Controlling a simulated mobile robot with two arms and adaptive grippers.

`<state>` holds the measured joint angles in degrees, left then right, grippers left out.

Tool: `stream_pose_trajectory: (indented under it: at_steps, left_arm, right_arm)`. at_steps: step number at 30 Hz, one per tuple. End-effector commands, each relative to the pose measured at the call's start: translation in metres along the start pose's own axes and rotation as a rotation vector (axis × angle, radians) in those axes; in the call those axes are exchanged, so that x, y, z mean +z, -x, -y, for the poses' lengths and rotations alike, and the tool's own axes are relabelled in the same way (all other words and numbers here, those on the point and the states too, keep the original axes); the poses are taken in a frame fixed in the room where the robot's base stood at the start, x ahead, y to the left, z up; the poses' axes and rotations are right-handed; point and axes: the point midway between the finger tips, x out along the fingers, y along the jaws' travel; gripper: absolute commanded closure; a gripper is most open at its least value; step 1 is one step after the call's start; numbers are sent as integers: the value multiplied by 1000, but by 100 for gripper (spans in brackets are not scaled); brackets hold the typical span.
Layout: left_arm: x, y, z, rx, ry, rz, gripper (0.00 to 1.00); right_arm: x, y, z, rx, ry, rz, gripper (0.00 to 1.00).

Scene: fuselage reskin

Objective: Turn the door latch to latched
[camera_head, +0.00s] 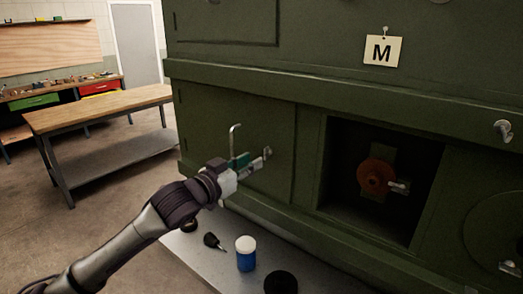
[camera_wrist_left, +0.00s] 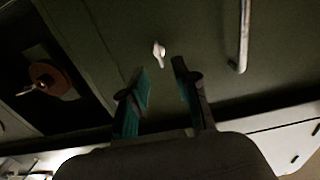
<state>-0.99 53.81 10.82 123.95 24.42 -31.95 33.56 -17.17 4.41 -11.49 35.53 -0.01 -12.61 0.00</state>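The door latch (camera_head: 268,151) is a small pale metal lever on the green door (camera_head: 205,115), near its right edge. In the left wrist view the latch (camera_wrist_left: 159,53) sits just beyond my fingertips, its lever pointing toward them. My left gripper (camera_head: 256,161) is at the door; in the wrist view its two teal-padded fingers (camera_wrist_left: 163,79) are apart with nothing held between them. Contact with the latch is not visible. A bent metal handle (camera_head: 233,137) is on the same door, left of the latch; it also shows in the wrist view (camera_wrist_left: 242,40). My right gripper is not in view.
Right of the door is a dark opening with a red-brown round part (camera_head: 375,177). A blue jar (camera_head: 245,254) and a black disc (camera_head: 281,283) stand on the grey surface (camera_head: 210,270) below. A wooden workbench (camera_head: 100,107) stands at the left, with open floor before it.

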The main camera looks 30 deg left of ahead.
Motion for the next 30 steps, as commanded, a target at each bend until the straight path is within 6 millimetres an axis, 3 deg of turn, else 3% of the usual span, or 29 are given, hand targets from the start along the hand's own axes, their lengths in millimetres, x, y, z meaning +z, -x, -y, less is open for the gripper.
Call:
stream_pose_trajectory:
  at_steps: [3, 9, 21, 27, 30]
  left_arm:
    - [-5, -22, 1, -2, 4, -3, 70]
    - [-2, -46, 1, -1, 2, -1, 70]
    - [1, -53, 0, 0, 0, 0, 70]
    - [1, -53, 0, 0, 0, 1, 100]
    - [1, -53, 0, 0, 0, 1, 100]
  right_arm:
    - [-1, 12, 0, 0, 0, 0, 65]
    - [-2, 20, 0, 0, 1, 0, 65]
    - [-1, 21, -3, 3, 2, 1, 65]
    - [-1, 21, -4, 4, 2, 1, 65]
    - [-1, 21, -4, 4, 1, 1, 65]
